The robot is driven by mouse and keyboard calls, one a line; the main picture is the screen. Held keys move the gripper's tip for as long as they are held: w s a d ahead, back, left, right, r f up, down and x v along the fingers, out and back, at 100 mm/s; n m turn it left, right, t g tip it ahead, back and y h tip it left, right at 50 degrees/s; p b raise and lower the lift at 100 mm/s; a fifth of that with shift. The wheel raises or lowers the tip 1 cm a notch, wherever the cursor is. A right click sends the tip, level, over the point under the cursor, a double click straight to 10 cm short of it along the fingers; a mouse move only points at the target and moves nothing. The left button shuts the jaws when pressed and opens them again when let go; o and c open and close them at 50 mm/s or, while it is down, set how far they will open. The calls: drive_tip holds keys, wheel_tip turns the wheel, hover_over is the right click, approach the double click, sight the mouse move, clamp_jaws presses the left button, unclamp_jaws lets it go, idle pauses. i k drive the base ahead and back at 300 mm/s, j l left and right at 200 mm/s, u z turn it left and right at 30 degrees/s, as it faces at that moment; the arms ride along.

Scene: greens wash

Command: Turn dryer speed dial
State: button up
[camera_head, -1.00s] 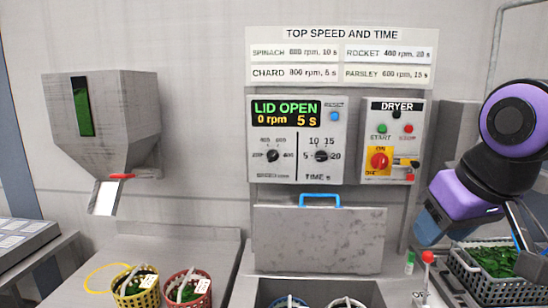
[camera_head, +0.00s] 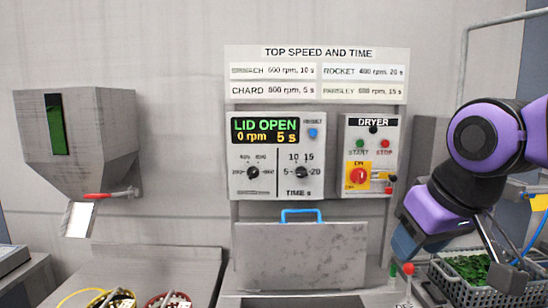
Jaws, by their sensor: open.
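The dryer speed dial (camera_head: 252,172) is a small black knob at the left of the white control panel (camera_head: 270,187). Its labels are blurred and its pointer is too small to read. The time dial (camera_head: 302,172) is a similar knob to its right. The display (camera_head: 265,131) reads LID OPEN, 0 rpm and 5 s. My gripper (camera_head: 506,262) is low at the right, over the grey basket of greens, well apart from the dial. It looks open and empty, though partly hidden by my purple wrist.
The dryer switch box (camera_head: 371,150) with a red rotary switch (camera_head: 357,177) is right of the panel. A grey lid with a blue handle (camera_head: 301,213) stands below. A grey basket (camera_head: 460,290) holds greens at right. A chute (camera_head: 78,140) is at left. Space before the panel is clear.

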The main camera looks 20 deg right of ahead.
sight(252, 172)
drive_tip(key=i+j, duration=0.1)
drive_tip(key=j, duration=0.25)
drive_tip(key=i+j, duration=0.1)
drive_tip(key=j, duration=0.3)
drive_tip(key=i+j+z, duration=0.1)
drive_tip(key=j, duration=0.25)
drive_tip(key=i+j, duration=0.1)
drive_tip(key=j, duration=0.25)
